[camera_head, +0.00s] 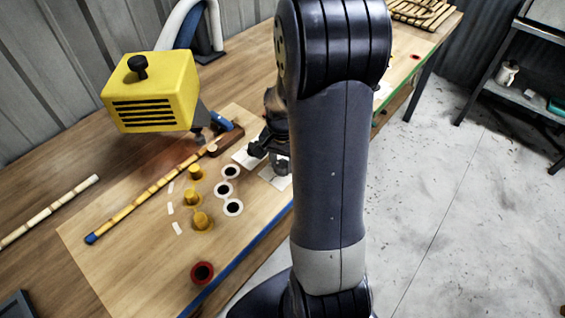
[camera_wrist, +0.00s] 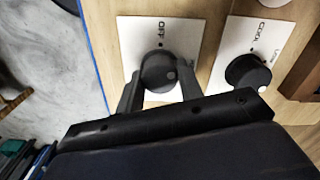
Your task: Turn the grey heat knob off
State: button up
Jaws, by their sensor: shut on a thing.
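The grey heat knob (camera_wrist: 155,68) is a dark round knob on a white plate (camera_wrist: 185,33) with upside-down lettering that seems to read OFF and a black dot above the knob. A second dark knob (camera_wrist: 247,72) stands on a similar white plate (camera_wrist: 280,40) to the right, apart from the fingers. In the head view my gripper (camera_head: 279,165) is over the plates, partly hidden by my arm.
A yellow box (camera_head: 150,92) with a black knob on top hangs over the bench (camera_head: 130,270). A jointed rattan pole (camera_head: 150,190) with a blue end lies near several yellow pegs (camera_head: 192,197) and white-ringed black holes (camera_head: 228,190). A red ring (camera_head: 203,273) sits near the front.

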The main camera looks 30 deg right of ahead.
aim_at(282, 163)
jog(key=n, duration=0.5)
jog(key=shift+n+b, duration=0.3)
jog(key=shift+b, duration=0.05)
jog(key=n, duration=0.5)
jog(key=shift+w+b, duration=0.1)
jog(key=shift+b, duration=0.2)
jog(key=shift+n, duration=0.4)
jog(key=o, duration=1)
notch_tip(282, 163, up, 11)
jog(key=shift+f, duration=0.1)
